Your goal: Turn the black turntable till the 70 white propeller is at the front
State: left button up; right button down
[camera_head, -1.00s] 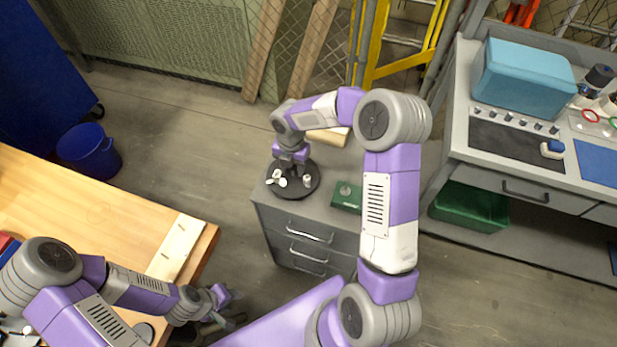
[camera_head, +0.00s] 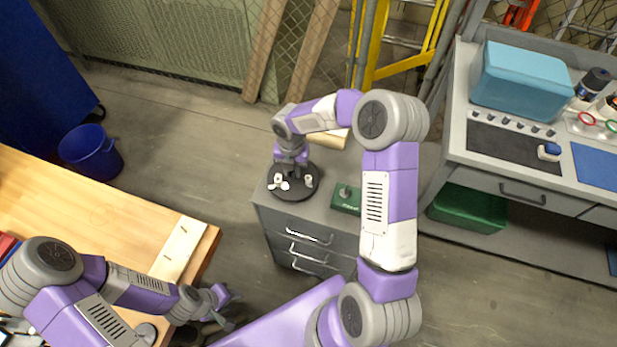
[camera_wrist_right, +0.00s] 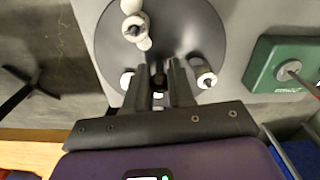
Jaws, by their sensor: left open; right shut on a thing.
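The black turntable (camera_head: 291,195) sits on the grey drawer cabinet. A bladed white propeller (camera_head: 281,183) is at its front left and a white hub-like piece (camera_head: 309,180) at its right. In the right wrist view the propeller (camera_wrist_right: 135,25) is at the top of the turntable (camera_wrist_right: 178,32), the hub-like piece (camera_wrist_right: 205,78) is at right, and another white piece (camera_wrist_right: 126,80) is at left, partly hidden. No number is readable. My right gripper (camera_wrist_right: 160,72) is shut on a small dark part at the turntable, mostly hidden between its fingers. My left gripper (camera_head: 226,300) is open and empty beside the wooden table.
A green box (camera_head: 346,197) with a grey knob stands right of the turntable on the cabinet (camera_head: 305,222). The wooden table (camera_head: 120,215) is at left, a grey workbench (camera_head: 505,178) at right, and a blue bucket (camera_head: 90,152) on the floor. Floor between table and cabinet is clear.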

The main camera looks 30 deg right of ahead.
jog(key=shift+n+p, duration=0.6)
jog(key=shift+n, duration=0.1)
jog(key=c, duration=1)
grip_release()
jog(key=shift+c, duration=0.2)
notch_tip(320, 180, up, 9)
jog(key=p, duration=0.8)
jog(key=shift+r, duration=0.1)
